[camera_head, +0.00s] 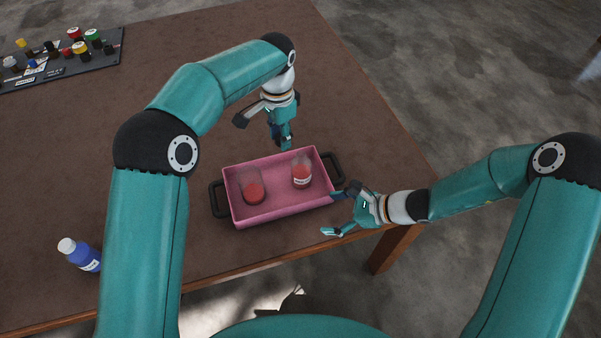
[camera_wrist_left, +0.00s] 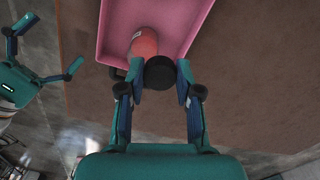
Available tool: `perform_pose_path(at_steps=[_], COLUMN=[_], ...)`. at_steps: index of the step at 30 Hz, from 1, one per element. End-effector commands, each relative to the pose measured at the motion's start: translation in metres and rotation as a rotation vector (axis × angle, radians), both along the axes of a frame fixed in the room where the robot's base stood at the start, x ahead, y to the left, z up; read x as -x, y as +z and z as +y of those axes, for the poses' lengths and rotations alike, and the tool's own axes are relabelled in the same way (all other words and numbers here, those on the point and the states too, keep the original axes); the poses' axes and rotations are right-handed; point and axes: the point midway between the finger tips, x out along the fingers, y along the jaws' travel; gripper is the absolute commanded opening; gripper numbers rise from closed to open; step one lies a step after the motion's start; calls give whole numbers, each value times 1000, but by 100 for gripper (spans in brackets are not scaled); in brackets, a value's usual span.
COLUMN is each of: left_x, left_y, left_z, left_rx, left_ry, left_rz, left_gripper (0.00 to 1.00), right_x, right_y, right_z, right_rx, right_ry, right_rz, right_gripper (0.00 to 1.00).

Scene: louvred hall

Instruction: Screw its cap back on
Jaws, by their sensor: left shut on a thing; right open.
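A pink tray (camera_head: 281,210) with black handles stands near the table's front edge. In it are two clear containers with red contents: a labelled jar (camera_head: 301,177) at right and a wider one (camera_head: 252,190) at left. My left gripper (camera_head: 285,146) points down by the tray's far wall. In the left wrist view it (camera_wrist_left: 159,76) is shut on a round black cap (camera_wrist_left: 159,72), with the labelled jar (camera_wrist_left: 145,42) just beyond; whether they touch I cannot tell. The cap is hidden in the head view. My right gripper (camera_head: 335,214) is open and empty at the tray's near right corner.
A blue bottle (camera_head: 88,258) with a white cap stands at the front left. The brown table (camera_head: 190,60) is clear behind the tray. Its edge runs close by the right gripper.

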Motion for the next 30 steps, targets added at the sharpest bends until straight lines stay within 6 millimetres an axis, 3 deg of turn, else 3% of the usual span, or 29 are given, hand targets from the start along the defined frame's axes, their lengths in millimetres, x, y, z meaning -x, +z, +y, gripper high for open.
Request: perform_pose_path(at_steps=[1,3,9,23,30], left_x=[-2,-2,-2,-2,-2], left_y=[4,9,16,17,17], left_z=[-14,-28,-47,-48,-48], left_rx=[3,5,10,10,10], left_ry=[-45,-95,-169,-174,-173], left_rz=[-2,0,3,2,2], left_gripper=[23,23,23,23,23], right_x=[-21,-45,-79,-82,-94], right_y=[14,32,60,60,50], right_z=[-3,-7,-16,-15,6], right_rx=[-52,-120,-219,-227,-226], right_ry=[-79,-171,-303,-312,-308], right_rz=[-13,-27,-57,-58,-56], right_gripper=[88,88,88,88,88])
